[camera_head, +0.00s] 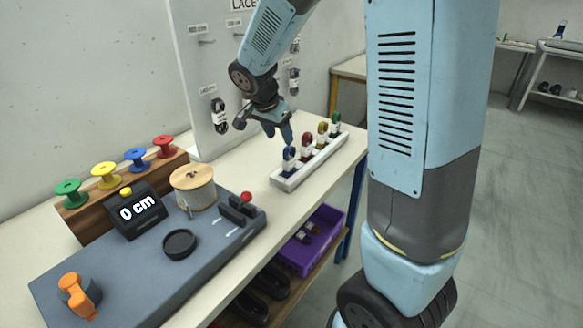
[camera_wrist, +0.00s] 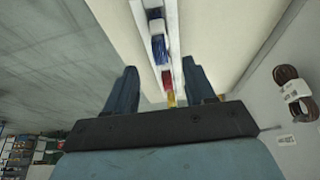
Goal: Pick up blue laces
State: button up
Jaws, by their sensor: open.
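The blue laces (camera_head: 289,158) are a bundle with a white band, upright at the near-left end of a white rack (camera_head: 290,183). In the wrist view the blue laces (camera_wrist: 158,48) appear between the finger lines, beyond the tips. My gripper (camera_head: 279,136) is open and empty, just above and slightly left of the bundle. In the wrist view its two dark blue fingers (camera_wrist: 159,67) are spread apart. No contact with the laces is visible.
Red laces (camera_head: 307,147), yellow laces (camera_head: 322,135) and green laces (camera_head: 335,124) stand farther along the rack. A pegboard (camera_head: 205,85) with hanging laces rises behind. A grey measuring station (camera_head: 150,275) and coloured spools are at left. A purple bin (camera_head: 325,225) is below.

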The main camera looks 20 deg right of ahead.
aim_at(288, 158)
jog(key=x, duration=1.2)
jog(key=shift+f, duration=0.3)
grip_shut()
